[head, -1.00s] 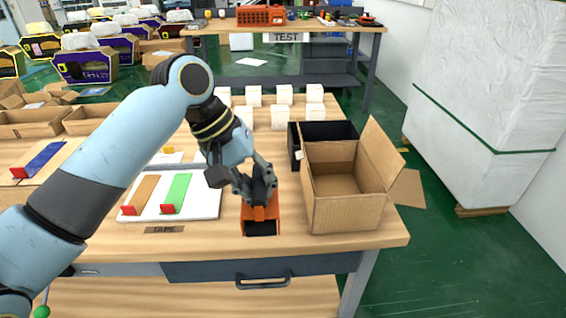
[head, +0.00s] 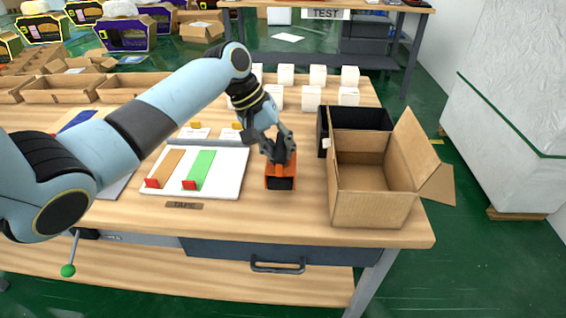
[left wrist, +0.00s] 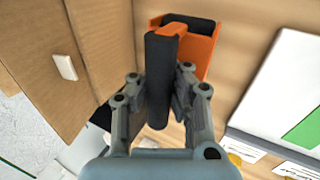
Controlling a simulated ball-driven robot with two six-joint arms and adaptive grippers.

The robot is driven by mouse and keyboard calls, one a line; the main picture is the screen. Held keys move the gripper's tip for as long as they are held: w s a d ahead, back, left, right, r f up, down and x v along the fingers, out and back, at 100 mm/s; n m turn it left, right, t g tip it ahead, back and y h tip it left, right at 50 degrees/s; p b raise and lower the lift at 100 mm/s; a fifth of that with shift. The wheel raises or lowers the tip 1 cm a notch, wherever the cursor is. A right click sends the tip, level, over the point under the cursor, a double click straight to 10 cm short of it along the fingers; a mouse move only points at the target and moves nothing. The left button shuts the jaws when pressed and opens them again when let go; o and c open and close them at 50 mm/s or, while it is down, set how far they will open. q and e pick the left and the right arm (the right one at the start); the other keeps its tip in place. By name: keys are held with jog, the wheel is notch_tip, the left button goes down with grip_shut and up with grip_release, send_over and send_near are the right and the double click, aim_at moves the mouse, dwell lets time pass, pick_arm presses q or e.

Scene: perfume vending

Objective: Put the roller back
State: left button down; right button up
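The roller (head: 281,174), an orange frame with black parts, is at the table's middle, between the white board and the open carton. My left gripper (head: 279,150) is above it, fingers pointing down. In the left wrist view the fingers (left wrist: 160,84) close around the roller's black upright handle (left wrist: 160,75), with the orange frame (left wrist: 198,50) beyond. I cannot tell whether the roller's underside touches the table. My right gripper is in neither view.
The open carton (head: 362,208) stands right of the roller, with a black bin (head: 357,118) behind it. A white board (head: 225,187) with brown and green strips lies left. A TAPE label (head: 185,205) is near the front edge. Several white boxes (head: 310,98) stand behind.

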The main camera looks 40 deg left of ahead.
pick_arm(q)
notch_tip(320, 180, down, 3)
jog(key=shift+r, duration=0.2)
jog(key=shift+f, duration=0.15)
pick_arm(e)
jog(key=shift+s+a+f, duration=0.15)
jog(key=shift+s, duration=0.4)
pick_arm(q)
jog(key=shift+s+d+f, duration=0.1)
jog(key=shift+s+f, duration=0.15)
jog(key=shift+f, duration=0.4)
jog(key=c, duration=1.8)
grip_release()
jog(key=shift+s+f, duration=0.1)
jog(key=shift+f, duration=0.05)
jog(key=o, duration=0.4)
